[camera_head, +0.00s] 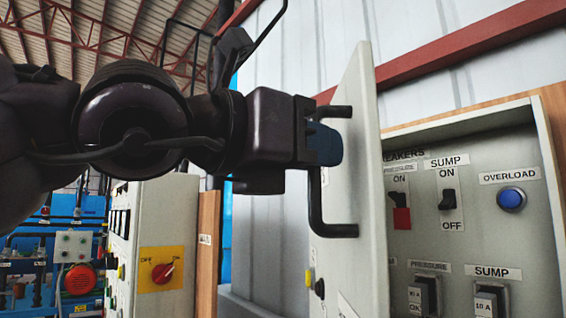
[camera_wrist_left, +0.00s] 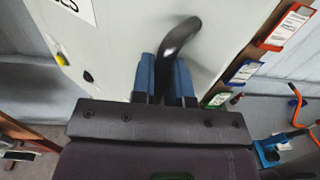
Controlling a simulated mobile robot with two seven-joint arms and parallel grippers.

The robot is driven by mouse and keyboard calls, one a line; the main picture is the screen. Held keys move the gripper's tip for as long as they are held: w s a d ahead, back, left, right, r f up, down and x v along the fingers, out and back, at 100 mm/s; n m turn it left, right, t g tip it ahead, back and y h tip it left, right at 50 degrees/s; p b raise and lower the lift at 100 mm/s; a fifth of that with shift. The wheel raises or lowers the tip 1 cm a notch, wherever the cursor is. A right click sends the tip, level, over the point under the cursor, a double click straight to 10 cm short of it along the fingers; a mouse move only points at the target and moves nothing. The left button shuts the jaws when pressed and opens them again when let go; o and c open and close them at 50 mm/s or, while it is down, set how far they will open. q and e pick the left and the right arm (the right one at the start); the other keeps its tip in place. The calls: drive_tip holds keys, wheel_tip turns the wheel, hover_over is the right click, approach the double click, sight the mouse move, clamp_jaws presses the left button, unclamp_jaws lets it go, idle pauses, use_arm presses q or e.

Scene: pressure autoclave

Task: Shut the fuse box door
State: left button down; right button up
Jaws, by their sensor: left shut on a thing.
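The fuse box door (camera_head: 362,180) is a light grey panel swung wide open, seen nearly edge-on in the head view. A black bar handle (camera_head: 334,229) is on its outer face. My left gripper (camera_head: 326,144) comes in from the left with its blue fingers shut on the handle. In the left wrist view the blue fingers (camera_wrist_left: 166,78) sit on both sides of the black handle (camera_wrist_left: 181,38), with the door (camera_wrist_left: 120,50) behind. The open fuse box (camera_head: 545,150) shows black switches, a blue overload button (camera_head: 511,199) and labels inside. My right gripper is not in view.
A control cabinet (camera_head: 160,220) with a red rotary switch on a yellow plate (camera_head: 161,270) stands to the left of the door. A corrugated wall is behind. Red and blue machinery (camera_head: 80,279) shows at the lower left.

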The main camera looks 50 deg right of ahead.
use_arm(q)
drive_tip(key=shift+s+d+r, duration=0.1)
drive_tip(key=shift+s, duration=0.1)
idle(0.3)
drive_tip(key=c, duration=1.1)
unclamp_jaws()
drive_tip(key=shift+c, duration=0.2)
drive_tip(key=w+a, duration=0.2)
drive_tip(key=a, duration=0.8)
drive_tip(key=shift+a, duration=0.35)
